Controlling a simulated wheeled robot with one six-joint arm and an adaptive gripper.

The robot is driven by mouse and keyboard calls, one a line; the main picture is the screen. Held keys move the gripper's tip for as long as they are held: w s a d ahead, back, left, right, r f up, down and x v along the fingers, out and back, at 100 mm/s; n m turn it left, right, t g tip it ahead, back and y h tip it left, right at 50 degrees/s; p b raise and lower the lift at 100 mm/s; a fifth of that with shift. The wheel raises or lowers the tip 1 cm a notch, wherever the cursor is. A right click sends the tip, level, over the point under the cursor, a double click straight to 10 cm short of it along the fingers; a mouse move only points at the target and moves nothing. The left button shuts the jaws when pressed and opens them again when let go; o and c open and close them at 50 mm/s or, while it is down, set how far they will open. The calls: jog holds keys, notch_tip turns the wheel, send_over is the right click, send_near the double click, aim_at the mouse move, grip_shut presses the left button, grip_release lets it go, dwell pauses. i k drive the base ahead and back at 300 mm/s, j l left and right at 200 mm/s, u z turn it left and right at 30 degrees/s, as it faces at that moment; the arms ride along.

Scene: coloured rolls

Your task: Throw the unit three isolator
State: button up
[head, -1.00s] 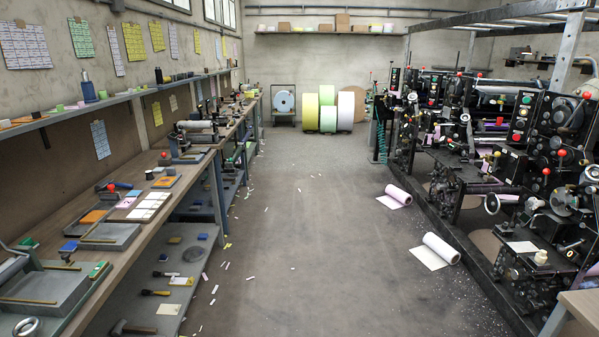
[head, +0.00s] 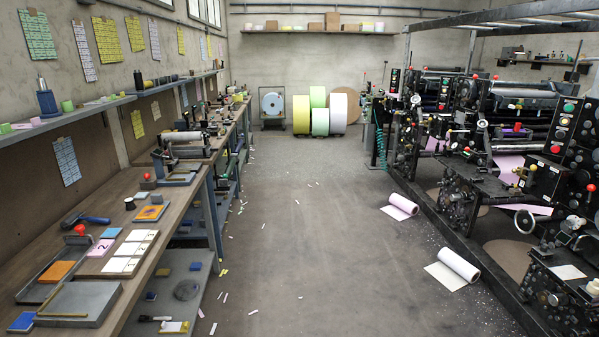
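A long black printing press (head: 470,150) made of several units stands along the right side. Another narrow button panel (head: 394,80) stands farther along the press. I cannot read any unit number, and I cannot tell which control is the unit three isolator. My gripper is not in view.
The aisle floor (head: 300,240) ahead is clear apart from paper scraps. Two partly unrolled rolls, one pink (head: 402,205) and one white (head: 458,266), lie beside the press. A cluttered workbench (head: 120,205) runs along the left. Large coloured rolls (head: 302,115) stand at the back.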

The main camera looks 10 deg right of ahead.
aim_at(529, 183)
jog(key=i+z, duration=0.25)
jog(key=i, duration=0.65)
jog(key=i+z, duration=0.25)
jog(key=i, duration=0.6)
jog(key=i+z, duration=0.25)
jog(key=i, duration=0.35)
jog(key=i+z, duration=0.25)
jog(key=i, duration=0.4)
jog(key=i+j+z, duration=0.3)
jog(key=i, duration=0.3)
jog(key=i+j+z, duration=0.2)
jog(key=i, duration=0.2)
jog(key=i+z, duration=0.2)
jog(key=i, duration=0.2)
